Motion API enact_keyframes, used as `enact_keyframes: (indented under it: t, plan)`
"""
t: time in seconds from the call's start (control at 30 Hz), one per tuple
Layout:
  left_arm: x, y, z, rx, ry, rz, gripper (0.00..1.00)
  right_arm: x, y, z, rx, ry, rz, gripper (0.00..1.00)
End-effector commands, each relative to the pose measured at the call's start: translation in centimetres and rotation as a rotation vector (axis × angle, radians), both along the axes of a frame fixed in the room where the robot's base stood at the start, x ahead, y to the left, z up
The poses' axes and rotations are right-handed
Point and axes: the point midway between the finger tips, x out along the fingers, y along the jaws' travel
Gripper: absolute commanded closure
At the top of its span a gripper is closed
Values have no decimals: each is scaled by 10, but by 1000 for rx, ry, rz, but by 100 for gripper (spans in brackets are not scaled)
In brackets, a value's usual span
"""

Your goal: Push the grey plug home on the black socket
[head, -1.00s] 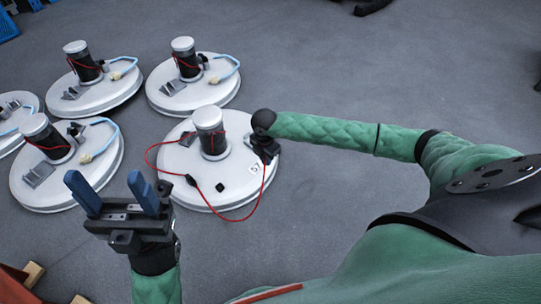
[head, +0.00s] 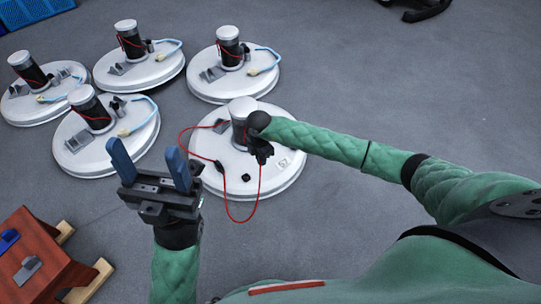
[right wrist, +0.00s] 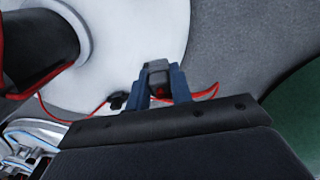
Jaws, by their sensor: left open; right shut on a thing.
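My right gripper (head: 262,157) is over the right part of the nearest white round lid. In the right wrist view its blue fingers (right wrist: 162,86) are shut on a dark grey block, apparently the grey plug (right wrist: 157,68), with a red cable at it. A small black piece, possibly the black socket (head: 246,177), sits on the lid below and left of the gripper, apart from it. Another black piece (head: 220,166) sits on the red cable (head: 227,205). My left gripper (head: 153,172) is open and empty, left of this lid.
The nearest lid (head: 285,185) carries a dark cylinder with a white cap (head: 242,107). Several similar lids with pale blue hoses stand behind and left, one here (head: 85,155). A reddish-brown box (head: 45,262) is at lower left. Grey floor (head: 400,120) is clear at right.

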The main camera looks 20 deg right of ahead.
Motion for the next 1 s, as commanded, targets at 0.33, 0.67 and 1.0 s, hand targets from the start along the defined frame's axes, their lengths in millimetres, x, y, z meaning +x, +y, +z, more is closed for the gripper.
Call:
enact_keyframes:
  t: [0.33, 0.67, 1.0]
  plan:
    - [0, 0, 6, 0, 0, 0, 41, 10, 45, 0, 2, 0, 2, 100]
    - [0, 0, 7, 0, 0, 0, 41, 15, 65, -1, 1, 0, 0, 100]
    - [0, 0, 16, 0, 0, 0, 41, 14, 64, 1, 1, 1, 1, 100]
